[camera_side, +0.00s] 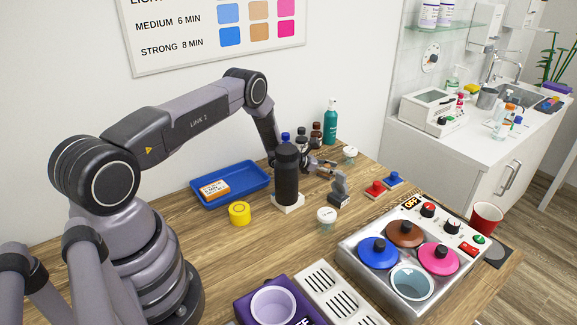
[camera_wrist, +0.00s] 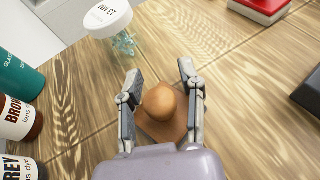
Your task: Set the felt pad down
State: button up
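In the wrist view a brown felt pad (camera_wrist: 172,132) with a rounded orange-brown knob (camera_wrist: 160,101) sits between the fingers of my gripper (camera_wrist: 160,85). The fingers stand on either side of the knob with a visible gap, so the gripper is open around it. The pad appears to lie on the wooden table; its near part is hidden by my gripper. In the side view my gripper (camera_side: 322,164) is low over the table, behind the dark cylinder; the pad is too small there to make out clearly.
Bottles, including a teal one (camera_wrist: 18,75) and a brown one (camera_wrist: 18,118), stand at left in the wrist view. A white-lidded jar (camera_wrist: 108,18) stands beyond the fingers. A dark cylinder (camera_side: 286,178) stands nearby.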

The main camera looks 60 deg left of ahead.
jog(key=shift+r, duration=0.2)
jog(key=v, duration=1.1)
jog(key=shift+s+r, duration=0.1)
jog(key=shift+s, duration=0.15)
jog(key=s+d+r+m+g+h, duration=0.1)
jog(key=d+r+m+g+h, duration=0.1)
jog(key=d+r+m, duration=0.55)
jog(key=s+d+r+m+g+h, duration=0.1)
jog(key=d+r+m+g+h, duration=0.3)
jog(key=r, duration=0.7)
jog(key=s+d+r+m+g+y, duration=0.3)
jog(key=s+d+r+m, duration=0.4)
jog(key=s+d+r, duration=0.3)
jog(key=s+a+r+m+y, duration=0.1)
jog(key=s+m, duration=0.3)
jog(key=s, duration=0.4)
jog(key=s+a+r+m+t+y, duration=0.1)
jog(key=s+r+m+y, duration=0.3)
jog(key=s, duration=0.4)
jog(key=s+a+r+m+t+y, duration=0.1)
jog(key=s+r+m+y, duration=0.2)
jog(key=s+m, duration=0.2)
jog(key=s, duration=0.3)
jog(key=shift+a, duration=0.25)
